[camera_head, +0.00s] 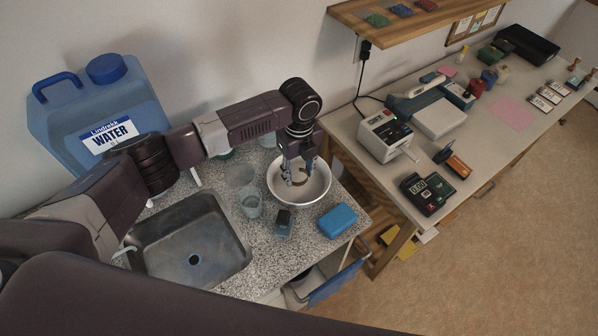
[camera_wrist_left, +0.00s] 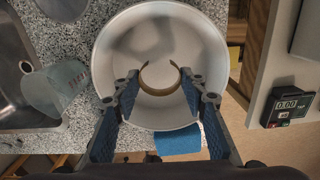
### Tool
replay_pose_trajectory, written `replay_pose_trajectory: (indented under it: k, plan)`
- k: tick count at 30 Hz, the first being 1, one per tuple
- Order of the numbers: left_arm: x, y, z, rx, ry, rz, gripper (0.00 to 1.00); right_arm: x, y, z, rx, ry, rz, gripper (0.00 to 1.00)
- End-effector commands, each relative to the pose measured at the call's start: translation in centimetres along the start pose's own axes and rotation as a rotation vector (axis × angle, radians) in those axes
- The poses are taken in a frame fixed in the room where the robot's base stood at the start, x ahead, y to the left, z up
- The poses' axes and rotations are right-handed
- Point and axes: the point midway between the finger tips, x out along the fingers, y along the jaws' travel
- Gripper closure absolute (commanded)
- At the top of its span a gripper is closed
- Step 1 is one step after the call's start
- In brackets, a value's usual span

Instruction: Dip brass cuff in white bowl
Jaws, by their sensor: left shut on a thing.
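The white bowl (camera_head: 313,193) stands on the speckled counter right of the sink, and it fills the middle of the left wrist view (camera_wrist_left: 112,48). My left gripper (camera_head: 298,179) points down over the bowl. Its fingers are shut on the brass cuff (camera_head: 302,180), an open C-shaped band. In the left wrist view the cuff (camera_wrist_left: 146,88) sits between the fingertips (camera_wrist_left: 160,98), with its gap facing away from the gripper. The cuff appears within the bowl's outline; I cannot tell whether it touches the bowl's inside or any liquid. My right gripper does not show.
A blue water jug (camera_head: 75,115) stands at the back left. A bench (camera_head: 355,164) with instruments stands to the right.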

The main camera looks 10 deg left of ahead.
Motion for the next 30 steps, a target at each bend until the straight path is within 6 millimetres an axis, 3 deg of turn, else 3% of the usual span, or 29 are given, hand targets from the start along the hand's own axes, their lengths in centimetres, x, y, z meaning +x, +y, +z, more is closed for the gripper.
replay_pose_trajectory:
  k: [12,24,30]
  plan:
    - [-3.3,-0.1,0.0,0.0,0.0,-0.002,0.8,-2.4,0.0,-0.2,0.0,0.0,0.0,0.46]
    - [-5.6,0.0,0.0,0.0,0.0,-0.001,0.8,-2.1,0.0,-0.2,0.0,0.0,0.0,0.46]
    - [-5.7,0.0,0.0,0.0,0.001,-0.001,0.8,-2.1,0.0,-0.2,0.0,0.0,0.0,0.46]
